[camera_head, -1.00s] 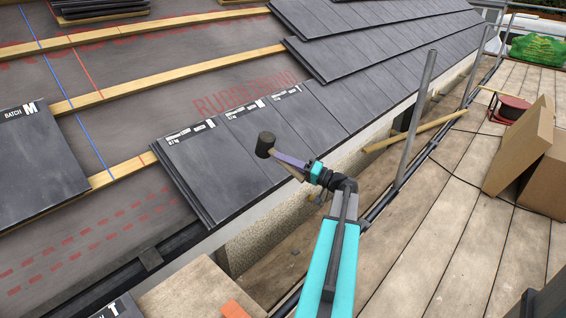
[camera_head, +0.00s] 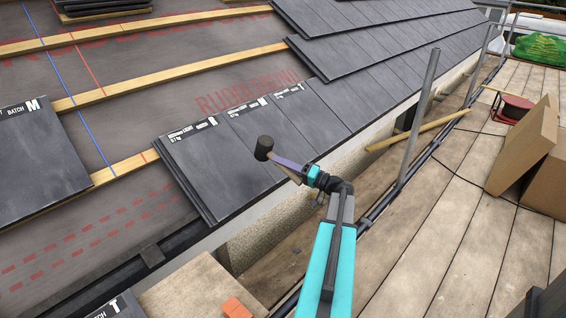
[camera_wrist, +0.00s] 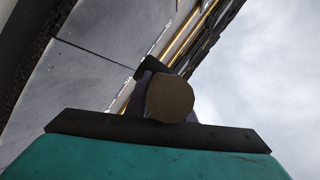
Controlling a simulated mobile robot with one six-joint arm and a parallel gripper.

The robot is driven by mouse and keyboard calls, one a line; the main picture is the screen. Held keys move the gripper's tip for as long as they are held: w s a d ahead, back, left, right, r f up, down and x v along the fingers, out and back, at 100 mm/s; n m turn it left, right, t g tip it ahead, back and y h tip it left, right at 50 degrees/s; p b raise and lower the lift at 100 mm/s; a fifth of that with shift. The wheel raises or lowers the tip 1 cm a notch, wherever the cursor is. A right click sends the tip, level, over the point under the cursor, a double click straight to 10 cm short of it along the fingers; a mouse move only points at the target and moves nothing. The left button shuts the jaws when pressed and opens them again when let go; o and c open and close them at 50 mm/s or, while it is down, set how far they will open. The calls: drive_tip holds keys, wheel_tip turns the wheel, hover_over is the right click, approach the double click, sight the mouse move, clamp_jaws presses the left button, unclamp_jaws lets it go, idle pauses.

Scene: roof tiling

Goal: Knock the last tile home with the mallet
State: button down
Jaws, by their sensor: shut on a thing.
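The mallet (camera_head: 264,149) has a dark head and a pale handle, and its head shows over the laid tiles near the lower end of the row. My gripper (camera_head: 304,174) is shut on the mallet's handle. The wrist view shows the round handle end (camera_wrist: 170,98) close up, with the dark head partly hidden behind it. The last tile (camera_head: 200,170) at the left end of the laid row has a white label strip along its top edge. I cannot tell whether the mallet touches a tile.
Timber battens (camera_head: 150,105) cross the grey underlay. A tile stack (camera_head: 40,160) marked M lies at left. A scaffold pole (camera_head: 420,115) stands right of my arm. A cardboard box (camera_head: 525,145) and red reel (camera_head: 513,109) sit on the boards.

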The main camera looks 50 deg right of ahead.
drive_tip(key=shift+w+d+f, duration=0.1)
drive_tip(key=shift+w+f, duration=0.3)
drive_tip(key=shift+f, duration=0.2)
drive_tip(key=shift+w+f, duration=0.35)
drive_tip(key=shift+f, duration=0.2)
drive_tip(key=shift+b, duration=0.85)
idle(0.8)
drive_tip(key=shift+f, duration=0.1)
idle(0.4)
drive_tip(key=w+f+b, duration=0.3)
drive_tip(key=f+b, duration=0.1)
drive_tip(key=f, duration=0.1)
drive_tip(key=shift+w+d+f, duration=0.15)
drive_tip(key=shift+f, duration=0.05)
idle(0.4)
drive_tip(key=shift+s+a+r+p, duration=0.15)
drive_tip(key=shift+s+r, duration=0.65)
drive_tip(key=shift+r, duration=0.5)
drive_tip(key=shift+s+r+p, duration=0.2)
drive_tip(key=shift+s+r, duration=0.55)
drive_tip(key=shift+r, duration=0.55)
drive_tip(key=shift+s+a+r+p, duration=0.15)
drive_tip(key=shift+s+r, duration=0.65)
drive_tip(key=shift+r, duration=0.5)
drive_tip(key=shift+w, duration=0.15)
